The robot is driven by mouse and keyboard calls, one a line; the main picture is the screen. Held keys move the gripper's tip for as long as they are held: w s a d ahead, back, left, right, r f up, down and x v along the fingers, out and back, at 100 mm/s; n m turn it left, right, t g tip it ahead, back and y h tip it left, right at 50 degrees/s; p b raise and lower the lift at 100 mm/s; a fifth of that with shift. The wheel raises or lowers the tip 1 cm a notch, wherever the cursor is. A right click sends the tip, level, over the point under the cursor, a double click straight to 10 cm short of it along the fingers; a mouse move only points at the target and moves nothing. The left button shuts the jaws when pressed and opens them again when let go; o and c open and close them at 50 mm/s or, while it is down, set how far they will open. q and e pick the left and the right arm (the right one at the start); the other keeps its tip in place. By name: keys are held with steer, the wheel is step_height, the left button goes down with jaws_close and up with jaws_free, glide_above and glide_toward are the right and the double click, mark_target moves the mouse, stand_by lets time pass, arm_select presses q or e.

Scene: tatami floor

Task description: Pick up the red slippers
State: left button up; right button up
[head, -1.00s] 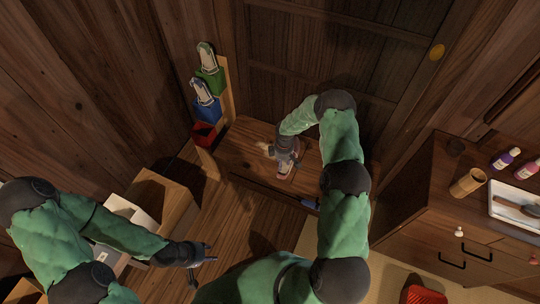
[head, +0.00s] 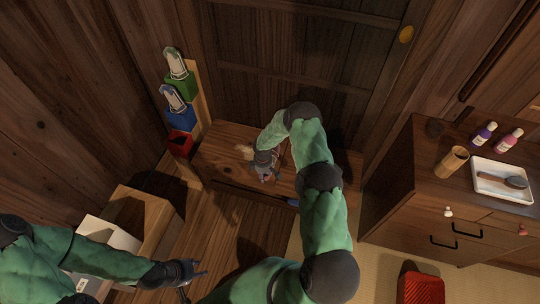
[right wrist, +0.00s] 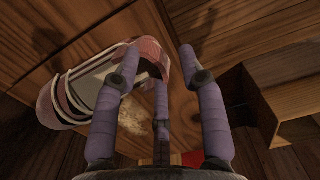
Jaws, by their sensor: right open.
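A slipper with a reddish rim and white straps (right wrist: 92,76) lies on the wooden step in the right wrist view. In the head view it is mostly hidden by my right gripper (head: 266,172). My right gripper is open in the wrist view (right wrist: 160,75), with its purple fingers spread beside and over one end of the slipper; I cannot tell whether they touch it. A small tan object (head: 244,150), not clear in kind, lies just left of this gripper. My left gripper (head: 194,280) is low at the left, its fingers apart and empty.
A wooden rack (head: 198,110) holds green, blue and red pockets (head: 180,143), the upper two with slippers in them. The step (head: 222,150) stands against the dark door. A drawer cabinet (head: 400,195) is at right. A red ribbed object (head: 421,289) is on the floor.

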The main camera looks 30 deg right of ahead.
steer(key=shift+f, duration=0.45)
steer(key=shift+r, duration=0.1)
jaws_close()
steer(key=shift+r, duration=0.15)
